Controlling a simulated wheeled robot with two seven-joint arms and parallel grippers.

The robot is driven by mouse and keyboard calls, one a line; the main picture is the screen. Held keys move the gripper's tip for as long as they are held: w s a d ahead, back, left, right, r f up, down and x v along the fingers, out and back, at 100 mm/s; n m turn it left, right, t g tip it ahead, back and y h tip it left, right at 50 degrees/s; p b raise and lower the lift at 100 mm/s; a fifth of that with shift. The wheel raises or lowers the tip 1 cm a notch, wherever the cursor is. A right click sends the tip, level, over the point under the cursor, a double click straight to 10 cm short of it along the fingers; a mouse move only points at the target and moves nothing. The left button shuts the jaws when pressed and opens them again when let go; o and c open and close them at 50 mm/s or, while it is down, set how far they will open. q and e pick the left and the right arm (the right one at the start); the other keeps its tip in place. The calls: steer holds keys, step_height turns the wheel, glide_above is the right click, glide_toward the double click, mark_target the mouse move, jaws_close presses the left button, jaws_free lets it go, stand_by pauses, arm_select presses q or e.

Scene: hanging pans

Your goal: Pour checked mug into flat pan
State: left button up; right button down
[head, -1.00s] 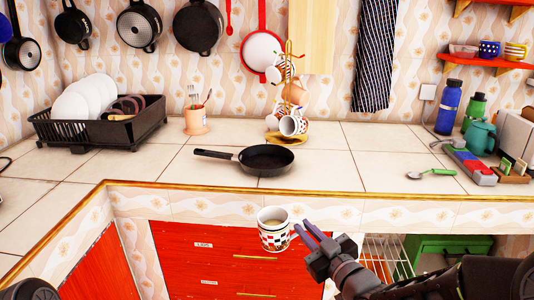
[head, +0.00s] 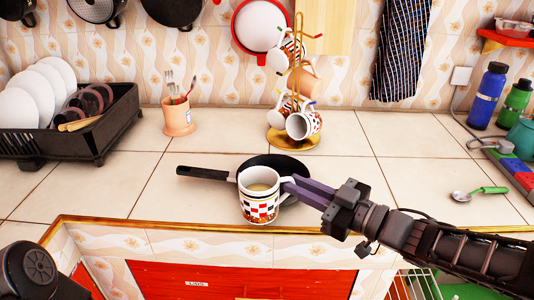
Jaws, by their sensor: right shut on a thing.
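The checked mug (head: 258,205) is white with red and black checks and has pale liquid inside. It is upright, in front of the flat pan as I see it. My right gripper (head: 298,188) comes in from the right and is shut on the mug at its right side. The black flat pan (head: 274,163) lies on the tiled counter with its handle pointing left. The mug and gripper hide the front part of the pan. A dark part of my left arm shows at the lower left; my left gripper is not in view.
A mug stand (head: 297,120) with several mugs stands behind the pan. A utensil cup (head: 178,118) and a black dish rack (head: 110,118) with plates are to the left. A green-handled spoon (head: 481,193) lies at right. The counter tiles left of the pan are clear.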

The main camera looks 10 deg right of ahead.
steer(key=shift+w+r, duration=0.1)
steer(key=shift+r, duration=0.1)
steer(key=shift+w+d+f+m+g+h+p, duration=0.15)
steer(key=shift+w+d+m+g+p, duration=0.4)
steer(key=shift+m+p, duration=1.2)
steer(key=shift+w+d+f+m+g+h+p, duration=0.15)
steer(key=shift+w+m+g+p, duration=0.8)
steer(key=shift+p, duration=1.55)
steer(key=shift+w+d+f+m+g+p, duration=0.15)
steer(key=shift+w+d+m+g+p, duration=0.2)
steer(key=shift+w+m+g+p, duration=0.9)
steer(key=shift+s+f+m+t+p, duration=0.25)
steer(key=shift+s+f+m+p, duration=0.1)
steer(key=shift+s+f+p, duration=0.25)
steer(key=shift+r+m+p, duration=0.35)
steer(key=shift+m+p, duration=0.15)
steer(key=shift+p, duration=0.1)
